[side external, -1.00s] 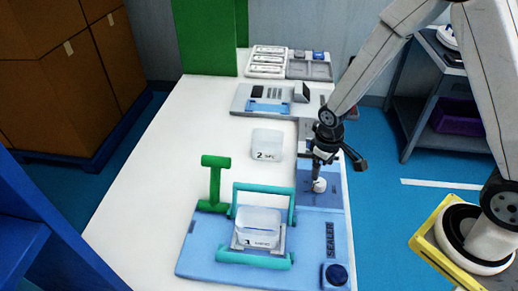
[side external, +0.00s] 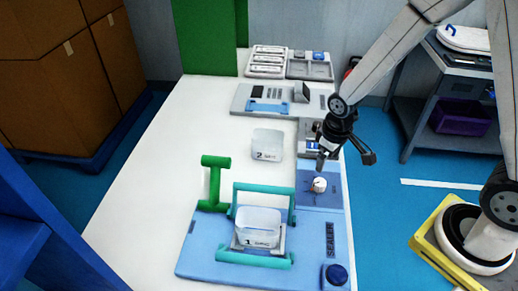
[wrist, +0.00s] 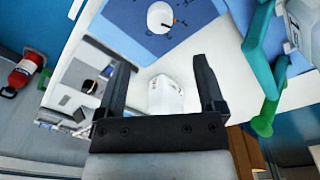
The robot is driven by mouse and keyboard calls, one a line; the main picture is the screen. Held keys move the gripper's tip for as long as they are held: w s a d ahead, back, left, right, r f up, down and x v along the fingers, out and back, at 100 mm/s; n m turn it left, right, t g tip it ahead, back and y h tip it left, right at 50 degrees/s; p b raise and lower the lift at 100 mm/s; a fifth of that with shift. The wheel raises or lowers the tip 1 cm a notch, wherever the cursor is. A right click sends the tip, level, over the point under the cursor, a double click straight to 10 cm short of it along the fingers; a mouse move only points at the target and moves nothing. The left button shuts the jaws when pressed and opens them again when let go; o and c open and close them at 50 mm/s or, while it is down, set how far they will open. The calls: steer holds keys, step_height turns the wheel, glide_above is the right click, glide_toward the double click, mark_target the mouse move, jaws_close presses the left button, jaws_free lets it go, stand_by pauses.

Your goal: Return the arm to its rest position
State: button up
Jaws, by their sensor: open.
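My gripper (side external: 326,158) hangs above the right edge of the white table, just behind the blue mat, and nothing is between its fingers. In the wrist view my gripper (wrist: 160,85) shows two dark fingers spread apart. A small white round object (side external: 319,185) sits on the blue mat (side external: 334,201) below the gripper, clear of it; it also shows in the wrist view (wrist: 160,17). A clear container marked 2 (side external: 267,144) stands on the table to the left, apart from the gripper, and shows between and beyond the fingers in the wrist view (wrist: 165,97).
The blue sealer station (side external: 205,248) with a teal frame (side external: 263,187) holds another clear container (side external: 257,226) at the front. Grey trays and a device (side external: 262,99) sit at the back. A cart (side external: 412,120) stands right.

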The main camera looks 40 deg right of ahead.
steer(key=s+r+m+t, duration=0.1)
steer(key=s+r+t, duration=0.1)
steer(key=s+r, duration=0.3)
steer(key=shift+s+r+m, duration=0.3)
steer(key=shift+s+r, duration=0.05)
steer(key=shift+r, duration=0.85)
steer(key=shift+d, duration=0.1)
